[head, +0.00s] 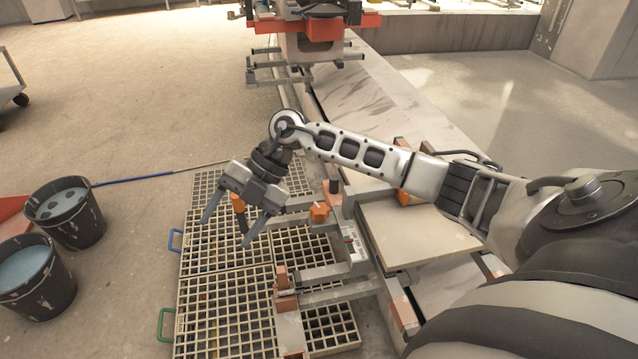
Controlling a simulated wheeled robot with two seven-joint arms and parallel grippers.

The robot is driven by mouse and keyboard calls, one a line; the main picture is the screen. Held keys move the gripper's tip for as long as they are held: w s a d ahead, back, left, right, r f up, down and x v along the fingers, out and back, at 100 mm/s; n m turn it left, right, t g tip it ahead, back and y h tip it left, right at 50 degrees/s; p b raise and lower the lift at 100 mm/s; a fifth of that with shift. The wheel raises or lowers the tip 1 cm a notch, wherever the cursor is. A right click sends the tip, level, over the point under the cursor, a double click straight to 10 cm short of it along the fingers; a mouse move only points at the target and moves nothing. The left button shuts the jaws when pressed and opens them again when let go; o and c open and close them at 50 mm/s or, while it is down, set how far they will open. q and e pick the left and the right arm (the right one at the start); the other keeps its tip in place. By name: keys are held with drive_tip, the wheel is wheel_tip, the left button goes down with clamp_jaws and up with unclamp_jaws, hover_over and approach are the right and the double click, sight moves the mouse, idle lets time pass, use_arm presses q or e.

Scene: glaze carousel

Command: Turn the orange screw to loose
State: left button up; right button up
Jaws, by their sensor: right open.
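An orange star-shaped knob (320,212), which looks like the orange screw, sits on the grey metal frame at the middle of the head view. My right gripper (226,232) is open, its two fingers pointing down over the grating, to the left of this knob and apart from it. An orange upright piece (238,203) shows between the fingers; I cannot tell whether they touch it. My left gripper is not in view.
A beige grating (215,316) lies beneath the metal arms (322,278) of the frame. Two dark buckets (73,232) stand at the left. A beige slab (415,232) lies right of the frame. A red-and-grey carriage (308,32) stands at the back.

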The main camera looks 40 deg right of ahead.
drive_tip(key=w+d+m+h+b, duration=0.15)
drive_tip(key=d+h, duration=0.25)
drive_tip(key=d, duration=0.5)
wheel_tip(320, 180, up, 3)
drive_tip(key=m+h, duration=0.4)
drive_tip(key=h, duration=0.1)
hover_over(320, 208)
drive_tip(key=shift+g, duration=0.4)
wheel_tip(320, 208, down, 15)
drive_tip(key=b, duration=0.4)
drive_tip(key=shift+f+b, duration=0.3)
drive_tip(key=shift+f, duration=0.1)
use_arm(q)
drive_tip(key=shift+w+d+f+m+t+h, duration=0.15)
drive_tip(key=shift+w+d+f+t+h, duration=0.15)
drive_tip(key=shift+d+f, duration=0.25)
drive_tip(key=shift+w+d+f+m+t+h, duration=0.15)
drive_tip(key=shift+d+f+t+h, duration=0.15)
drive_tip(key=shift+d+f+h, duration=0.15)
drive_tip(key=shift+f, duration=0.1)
use_arm(e)
drive_tip(key=c, duration=1)
